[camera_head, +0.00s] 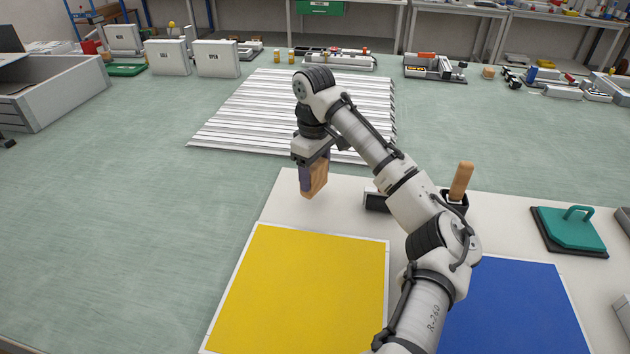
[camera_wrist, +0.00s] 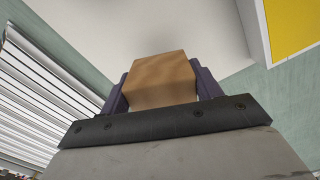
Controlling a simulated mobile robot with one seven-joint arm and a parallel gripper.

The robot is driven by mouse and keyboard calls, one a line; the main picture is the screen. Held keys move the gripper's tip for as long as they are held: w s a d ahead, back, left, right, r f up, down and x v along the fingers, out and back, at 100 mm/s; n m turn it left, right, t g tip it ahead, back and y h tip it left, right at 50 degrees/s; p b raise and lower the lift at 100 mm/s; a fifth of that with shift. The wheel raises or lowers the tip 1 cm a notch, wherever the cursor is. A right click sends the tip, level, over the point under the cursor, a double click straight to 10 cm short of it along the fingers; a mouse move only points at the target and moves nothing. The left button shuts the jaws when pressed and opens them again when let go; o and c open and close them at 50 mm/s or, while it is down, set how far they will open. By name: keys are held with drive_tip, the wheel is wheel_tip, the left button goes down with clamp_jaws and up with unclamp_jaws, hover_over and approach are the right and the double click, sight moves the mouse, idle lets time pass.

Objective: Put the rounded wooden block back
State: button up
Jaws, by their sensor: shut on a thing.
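The wooden block (camera_head: 316,179) is light brown and hangs below my gripper (camera_head: 314,172). My gripper is shut on it, with purple fingers on either side. In the wrist view the block (camera_wrist: 165,80) sits between the two fingers of my gripper (camera_wrist: 162,88), and its far end sticks out past them. In the head view the block is over the far left part of the white table top (camera_head: 285,205), beyond the yellow panel. I cannot tell how high it is above the surface. Part of the block is hidden by the fingers.
A yellow panel (camera_head: 300,290) and a blue panel (camera_head: 515,305) lie on the table. A black holder (camera_head: 456,202) with an upright wooden handle (camera_head: 461,181) stands behind my arm. A teal-handled tool (camera_head: 570,228) is at the right. A ribbed white platform (camera_head: 250,115) lies beyond the table.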

sight(315, 182)
drive_tip(key=shift+f, duration=1.55)
drive_tip(key=o, duration=0.9)
drive_tip(key=shift+f, duration=0.1)
wheel_tip(315, 182, up, 12)
drive_tip(key=shift+w+a+r, duration=0.1)
drive_tip(key=shift+r, duration=0.05)
